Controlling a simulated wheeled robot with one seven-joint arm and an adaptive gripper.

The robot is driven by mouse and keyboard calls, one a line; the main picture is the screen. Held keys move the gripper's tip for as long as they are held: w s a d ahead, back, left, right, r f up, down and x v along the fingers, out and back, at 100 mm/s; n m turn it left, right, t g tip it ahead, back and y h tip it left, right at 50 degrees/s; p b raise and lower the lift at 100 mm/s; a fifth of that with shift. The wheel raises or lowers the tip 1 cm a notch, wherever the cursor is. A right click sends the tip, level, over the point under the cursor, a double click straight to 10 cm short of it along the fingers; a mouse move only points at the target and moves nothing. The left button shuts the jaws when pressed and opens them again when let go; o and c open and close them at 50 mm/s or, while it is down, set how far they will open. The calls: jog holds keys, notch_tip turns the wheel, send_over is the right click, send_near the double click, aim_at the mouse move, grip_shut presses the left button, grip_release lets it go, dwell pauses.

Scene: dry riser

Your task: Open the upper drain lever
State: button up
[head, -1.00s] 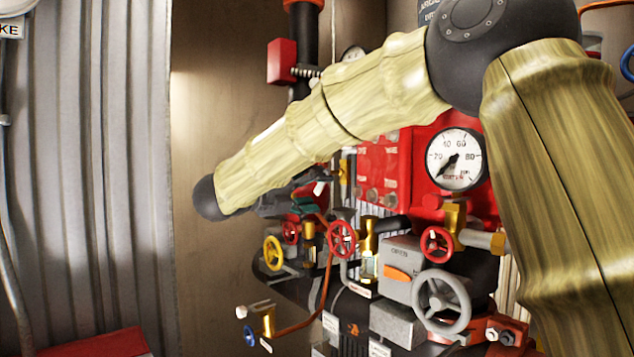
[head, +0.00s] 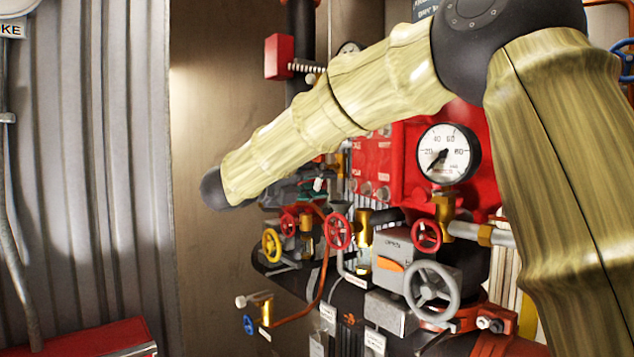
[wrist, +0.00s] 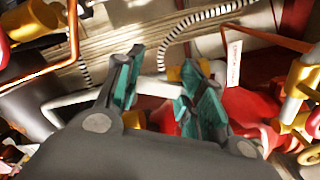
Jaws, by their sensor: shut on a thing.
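A pale lever-like bar (wrist: 160,88) lies between the teal-padded fingers of my gripper (wrist: 163,92) in the wrist view. My gripper is shut on it, with the fingers still some way apart across the bar. A yellow part (wrist: 176,74) shows just behind the right finger. In the head view my gripper (head: 308,188) is small and partly hidden behind my forearm, among the fittings left of the red panel. A small white tip (head: 318,184) shows beside it. Whether the bar is turned cannot be told.
Red handwheels (head: 338,231), a yellow handwheel (head: 271,245) and a large grey handwheel (head: 432,290) crowd the pipes below. A pressure gauge (head: 448,153) is at right. A white tag (wrist: 234,62) hangs near my right finger. Bare wall (head: 215,130) lies left.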

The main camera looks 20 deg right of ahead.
jog(key=n+b, duration=0.2)
jog(key=b, duration=0.1)
jog(key=shift+s+d+f, duration=0.1)
jog(key=shift+s+f, duration=0.2)
jog(key=shift+f, duration=0.1)
jog(key=shift+s+d+n+b, duration=0.1)
jog(key=shift+s+n+b, duration=0.2)
jog(key=shift+n+b, duration=0.6)
jog(key=shift+s+d+n+b, duration=0.1)
jog(key=shift+s+n+b, duration=0.3)
jog(key=shift+n, duration=0.8)
jog(key=shift+w, duration=0.1)
jog(key=o, duration=0.9)
jog(key=shift+o, duration=0.7)
